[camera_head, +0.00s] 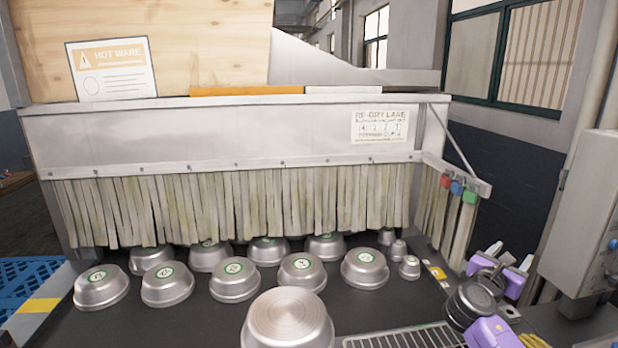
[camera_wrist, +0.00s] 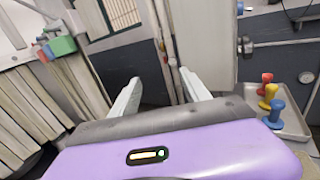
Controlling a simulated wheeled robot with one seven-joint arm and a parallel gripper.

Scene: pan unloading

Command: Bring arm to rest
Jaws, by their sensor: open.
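My gripper (camera_wrist: 160,88) is open and empty in the wrist view, its two pale fingers apart with only background between them. In the head view my gripper (camera_head: 510,256) is at the lower right, beside the belt's right edge, with my arm folded below it. Several metal pans, such as this one (camera_head: 235,280), sit upside down on the dark belt (camera_head: 375,308), many with green round labels. A larger plain pan (camera_head: 288,320) is nearest. My gripper is apart from the pans.
A strip curtain (camera_head: 240,200) hangs from a metal hood over the pans. A wire rack (camera_head: 405,338) lies at the front right. A grey cabinet (camera_head: 585,220) stands right of my gripper. A metal tray (camera_wrist: 292,118) with coloured knobs shows in the wrist view. A blue crate (camera_head: 25,280) is at left.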

